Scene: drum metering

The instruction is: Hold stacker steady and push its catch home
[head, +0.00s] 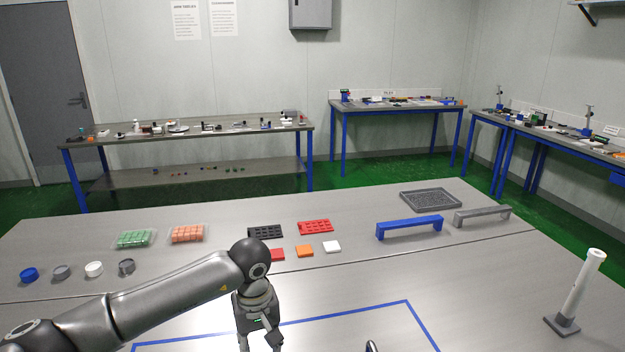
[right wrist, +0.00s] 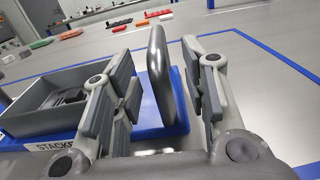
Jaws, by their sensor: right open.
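The stacker (right wrist: 28,125) is in the right wrist view: a grey open box on a blue base, with a partly hidden label and a dark part inside. A dark grey upright handle (right wrist: 158,75) rises from the blue base (right wrist: 178,108). My right gripper (right wrist: 160,60) is open, one finger on each side of the handle, with gaps visible. I cannot make out the catch. A dark curved piece (head: 371,347) barely shows at that edge.
Blue tape (head: 345,314) outlines an area on the grey table. A white post (head: 584,285) stands at the right. A blue bridge (head: 409,227), a grey bridge (head: 482,216), trays, coloured blocks and several round caps lie farther back.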

